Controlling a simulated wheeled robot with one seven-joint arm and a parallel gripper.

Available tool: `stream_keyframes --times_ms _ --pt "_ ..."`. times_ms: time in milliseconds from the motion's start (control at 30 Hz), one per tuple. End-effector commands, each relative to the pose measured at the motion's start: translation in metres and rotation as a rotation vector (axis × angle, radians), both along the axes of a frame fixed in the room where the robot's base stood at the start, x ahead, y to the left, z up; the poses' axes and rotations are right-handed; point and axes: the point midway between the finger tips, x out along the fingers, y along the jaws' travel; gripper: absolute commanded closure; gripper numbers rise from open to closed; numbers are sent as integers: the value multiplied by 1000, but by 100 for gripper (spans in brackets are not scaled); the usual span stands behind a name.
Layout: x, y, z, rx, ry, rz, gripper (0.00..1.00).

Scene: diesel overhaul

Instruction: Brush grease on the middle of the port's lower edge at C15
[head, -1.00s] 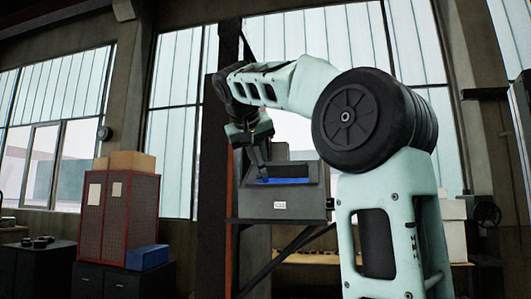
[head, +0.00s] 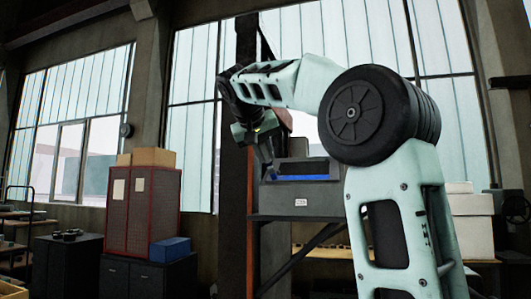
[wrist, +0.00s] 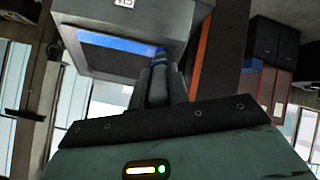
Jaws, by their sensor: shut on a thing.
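The grey housing (head: 325,209) stands on a wall shelf and carries a small label (head: 301,202), too blurred to read surely. In the wrist view the label (wrist: 124,3) appears upside down and seems to read C15. A bright blue strip (head: 308,178) runs along the lower edge of the dark port; it also shows in the wrist view (wrist: 112,42). My gripper (head: 268,150) is at the strip's left end in the head view. In the wrist view my gripper (wrist: 157,80) is shut on a slim bluish thing, probably the brush (wrist: 160,54). Contact with the edge cannot be told.
A dark post (head: 238,150) with an orange-red side stands just left of the housing. A red cabinet (head: 143,212) with boxes on top and a blue box (head: 170,249) stand at the left. White boxes (head: 472,217) are at the right.

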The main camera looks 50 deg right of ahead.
Motion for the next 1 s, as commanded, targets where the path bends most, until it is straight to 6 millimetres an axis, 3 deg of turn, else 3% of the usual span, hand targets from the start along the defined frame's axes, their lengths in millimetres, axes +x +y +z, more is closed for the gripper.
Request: stream_keyframes --times_ms 600,1000 --pt "-12 30 46 0 -2 2 100" --pt "-14 33 49 -1 -1 0 100"
